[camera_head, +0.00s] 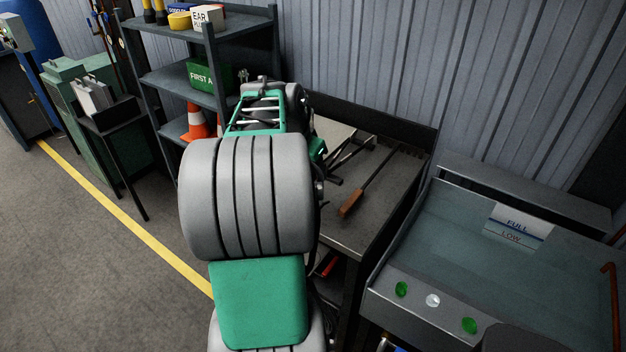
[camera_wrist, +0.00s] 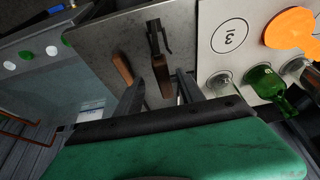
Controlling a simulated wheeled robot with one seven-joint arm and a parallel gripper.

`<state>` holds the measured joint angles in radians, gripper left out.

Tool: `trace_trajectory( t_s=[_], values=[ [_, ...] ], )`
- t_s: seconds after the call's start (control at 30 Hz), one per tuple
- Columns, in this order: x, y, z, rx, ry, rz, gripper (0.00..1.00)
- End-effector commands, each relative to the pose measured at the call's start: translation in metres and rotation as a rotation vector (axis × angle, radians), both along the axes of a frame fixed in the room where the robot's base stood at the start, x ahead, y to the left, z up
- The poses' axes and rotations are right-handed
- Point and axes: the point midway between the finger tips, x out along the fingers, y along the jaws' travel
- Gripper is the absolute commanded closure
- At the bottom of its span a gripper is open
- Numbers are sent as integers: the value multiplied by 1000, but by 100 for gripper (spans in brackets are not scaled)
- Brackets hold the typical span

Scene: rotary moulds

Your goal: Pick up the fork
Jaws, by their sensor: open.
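A dark tool with a brown handle (camera_wrist: 160,72) lies on the grey bench in the wrist view. Its dark end looks pronged, so it may be the fork, but I cannot be sure. My gripper (camera_wrist: 158,92) is open, with one dark finger on either side of this tool's handle. I cannot tell how far above it the fingers are. A second tool with a wooden handle (camera_wrist: 122,68) lies to the left, outside the fingers. In the head view its wooden handle (camera_head: 351,203) and long thin shaft show on the bench; my arm hides part of the area beside it.
The bench (camera_head: 395,205) has a raised dark back edge. A grey-green panel unit (camera_head: 440,250) with green and white buttons stands to its right. In the wrist view, a green bottle (camera_wrist: 264,84), clear glassware and an orange object (camera_wrist: 290,28) are at the right. Shelves (camera_head: 180,77) stand behind my arm.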

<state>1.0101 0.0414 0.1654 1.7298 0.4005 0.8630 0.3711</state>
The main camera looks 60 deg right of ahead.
Motion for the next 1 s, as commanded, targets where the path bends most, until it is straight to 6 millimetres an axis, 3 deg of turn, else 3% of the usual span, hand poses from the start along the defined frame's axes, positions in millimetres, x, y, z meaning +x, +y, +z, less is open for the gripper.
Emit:
trace_trajectory(
  t_s=[0.33, 0.6, 1.0],
  values=[
    [0, -23, -50, 3, 2, 0, 55],
    [0, -26, -57, 0, -1, 4, 55],
    [0, -26, -57, 1, -1, 4, 86]
  ],
)
